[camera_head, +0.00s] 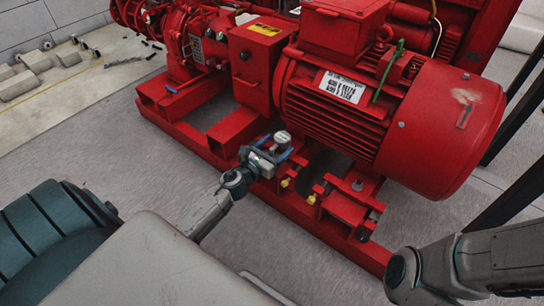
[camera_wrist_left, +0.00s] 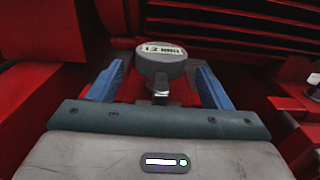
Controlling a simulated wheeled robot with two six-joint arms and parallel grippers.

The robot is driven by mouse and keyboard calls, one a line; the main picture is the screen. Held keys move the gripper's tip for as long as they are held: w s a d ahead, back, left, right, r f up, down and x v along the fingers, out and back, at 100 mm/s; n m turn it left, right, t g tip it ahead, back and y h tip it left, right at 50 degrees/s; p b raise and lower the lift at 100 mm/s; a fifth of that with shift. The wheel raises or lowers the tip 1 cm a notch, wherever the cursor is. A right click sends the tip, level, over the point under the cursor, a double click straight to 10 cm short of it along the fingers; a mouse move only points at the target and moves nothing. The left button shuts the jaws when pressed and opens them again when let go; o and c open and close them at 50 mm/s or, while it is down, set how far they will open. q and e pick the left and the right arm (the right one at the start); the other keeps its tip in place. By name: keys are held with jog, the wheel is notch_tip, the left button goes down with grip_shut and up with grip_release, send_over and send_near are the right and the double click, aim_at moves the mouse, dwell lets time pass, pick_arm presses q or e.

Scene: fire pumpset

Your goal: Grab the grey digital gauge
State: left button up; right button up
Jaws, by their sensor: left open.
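The grey digital gauge (camera_head: 282,138) is a small round grey device on the red pump base, below the motor. In the left wrist view the gauge (camera_wrist_left: 162,66) shows a pale display and stands on a short metal stem. My left gripper (camera_head: 271,155) is open at the gauge. Its two blue fingers (camera_wrist_left: 158,85) lie one on each side of the gauge, with a visible gap on both sides. The lower end of the stem is partly hidden by the gripper body. My right arm shows at the lower right of the head view, but its gripper is out of frame.
The large red motor (camera_head: 395,120) rises just behind the gauge. The red base frame (camera_head: 330,232) runs along the floor, with yellow fittings (camera_head: 285,183) right of the gripper. Loose parts (camera_head: 35,65) lie at the far left. The grey floor (camera_head: 120,155) before the pumpset is clear.

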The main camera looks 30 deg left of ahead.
pick_arm(q)
jog(key=c, duration=1.4)
grip_shut()
jog(key=shift+r, duration=0.1)
